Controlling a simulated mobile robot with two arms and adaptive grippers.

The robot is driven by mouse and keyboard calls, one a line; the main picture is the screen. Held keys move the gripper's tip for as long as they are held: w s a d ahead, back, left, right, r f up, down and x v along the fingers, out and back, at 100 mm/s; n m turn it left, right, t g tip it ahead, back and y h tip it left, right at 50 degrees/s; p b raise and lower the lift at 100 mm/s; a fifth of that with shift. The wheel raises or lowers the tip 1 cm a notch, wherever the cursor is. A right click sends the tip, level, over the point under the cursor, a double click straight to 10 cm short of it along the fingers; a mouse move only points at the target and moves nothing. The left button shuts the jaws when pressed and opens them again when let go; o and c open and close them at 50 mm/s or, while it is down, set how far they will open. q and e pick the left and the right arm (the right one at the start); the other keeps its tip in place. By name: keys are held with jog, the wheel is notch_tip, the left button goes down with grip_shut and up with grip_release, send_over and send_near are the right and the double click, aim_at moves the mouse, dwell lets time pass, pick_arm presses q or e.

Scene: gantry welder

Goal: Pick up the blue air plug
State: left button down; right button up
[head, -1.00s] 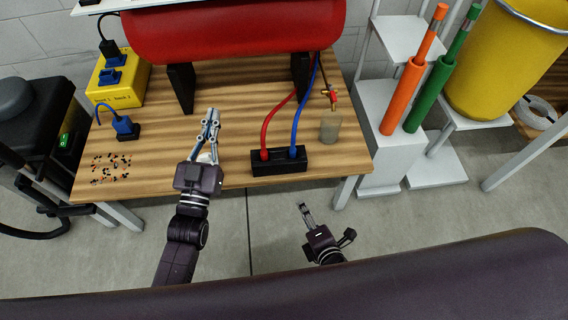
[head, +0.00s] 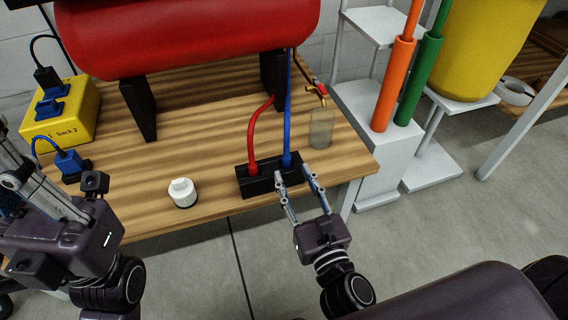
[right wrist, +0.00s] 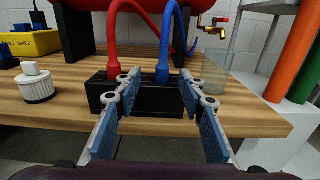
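The blue air plug (head: 287,159) stands upright in the right part of a black block (head: 258,182) on the table, at the lower end of a blue hose. A red plug (head: 253,167) stands to its left in the same block. In the right wrist view the blue plug (right wrist: 163,74) is near the middle, between and beyond the fingertips. My right gripper (head: 293,173) is open and empty at the front of the block, fingers pointing toward the blue plug. My left gripper (head: 22,180) is at the left edge, partly cut off, so its opening is unclear.
A white ribbed cap (head: 182,193) stands left of the block. A translucent cylinder (head: 321,128) stands behind right, near a brass valve with a red handle (head: 322,92). A red tank (head: 185,35) on black legs is behind. A yellow box (head: 62,115) is at the left.

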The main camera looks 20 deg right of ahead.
aim_at(288, 162)
jog(key=shift+w+d+f+p, duration=0.1)
jog(key=shift+w+p, duration=0.1)
jog(key=shift+w, duration=0.95)
jog(key=shift+w+a+f+p, duration=0.1)
jog(key=shift+w+p, duration=0.15)
jog(key=shift+w, duration=0.9)
jog(key=shift+w+d+f+p, duration=0.1)
jog(key=shift+w+p, duration=0.1)
jog(key=shift+w, duration=0.95)
grip_shut()
